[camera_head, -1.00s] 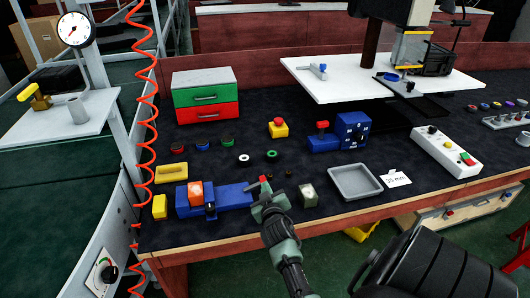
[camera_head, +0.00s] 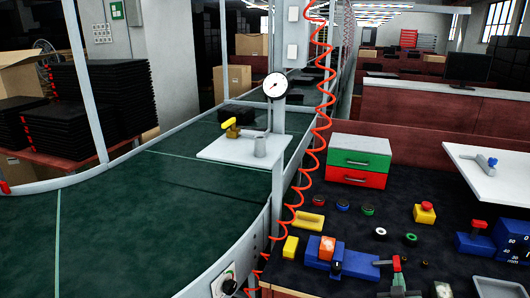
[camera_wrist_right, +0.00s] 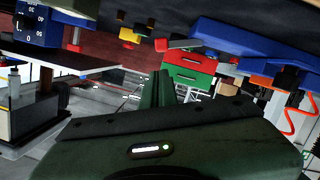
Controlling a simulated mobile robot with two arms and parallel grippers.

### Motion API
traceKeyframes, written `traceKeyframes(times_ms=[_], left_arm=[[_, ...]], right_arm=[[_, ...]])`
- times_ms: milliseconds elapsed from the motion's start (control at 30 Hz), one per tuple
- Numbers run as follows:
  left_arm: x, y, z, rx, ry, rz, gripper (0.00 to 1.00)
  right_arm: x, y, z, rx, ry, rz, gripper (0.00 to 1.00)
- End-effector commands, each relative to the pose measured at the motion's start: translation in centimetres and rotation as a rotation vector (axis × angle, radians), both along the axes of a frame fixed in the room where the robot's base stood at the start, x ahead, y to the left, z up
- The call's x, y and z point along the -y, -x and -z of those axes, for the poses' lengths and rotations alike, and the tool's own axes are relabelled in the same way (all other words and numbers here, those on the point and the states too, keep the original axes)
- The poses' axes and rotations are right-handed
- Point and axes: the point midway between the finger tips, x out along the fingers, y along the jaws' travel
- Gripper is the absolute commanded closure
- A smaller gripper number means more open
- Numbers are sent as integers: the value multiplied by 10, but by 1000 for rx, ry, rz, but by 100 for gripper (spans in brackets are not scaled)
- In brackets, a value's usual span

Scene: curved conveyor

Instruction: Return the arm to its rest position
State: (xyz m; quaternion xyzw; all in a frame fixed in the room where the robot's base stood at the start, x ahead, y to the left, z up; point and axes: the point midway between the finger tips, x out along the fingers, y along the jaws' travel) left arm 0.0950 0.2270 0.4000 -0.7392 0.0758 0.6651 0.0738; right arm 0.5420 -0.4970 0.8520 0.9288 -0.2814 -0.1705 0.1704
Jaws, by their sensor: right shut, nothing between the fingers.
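My right gripper (camera_head: 398,284) is at the bottom edge of the head view, beside the red-tipped end of the blue clamp fixture (camera_head: 350,262). Only its upper part shows there; the arm behind it is cut off. In the right wrist view its dark fingers (camera_wrist_right: 163,90) are together with nothing between them. The blue fixture (camera_wrist_right: 232,38) shows beyond them, upside down, and I see a gap between it and the fingers. My left gripper is not in view.
The dark workbench holds a green and red drawer box (camera_head: 358,160), a yellow block (camera_head: 290,247), a red push button (camera_head: 425,206) and a grey tray (camera_head: 500,288). A red coiled hose (camera_head: 318,150) hangs at its left. The green curved conveyor (camera_head: 130,220) fills the left.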

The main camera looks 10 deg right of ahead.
Motion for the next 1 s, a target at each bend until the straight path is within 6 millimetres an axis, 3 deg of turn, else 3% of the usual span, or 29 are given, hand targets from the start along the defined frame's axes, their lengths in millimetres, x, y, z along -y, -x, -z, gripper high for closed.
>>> traceKeyframes(times_ms=[167, 267, 400, 533, 700, 1000], left_arm=[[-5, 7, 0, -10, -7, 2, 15], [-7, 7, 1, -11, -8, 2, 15], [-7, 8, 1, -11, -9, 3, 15], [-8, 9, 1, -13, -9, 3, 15], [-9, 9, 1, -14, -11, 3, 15], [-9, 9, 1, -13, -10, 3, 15]], right_arm=[[-22, 22, 3, -87, -54, -8, 100], [-63, 51, 12, -206, -142, -42, 100], [-143, 108, 29, -424, -292, -136, 100], [-193, 151, 36, -569, -377, -209, 100], [-234, 195, 37, -702, -444, -279, 100], [-286, 261, 30, -890, -525, -387, 100]])
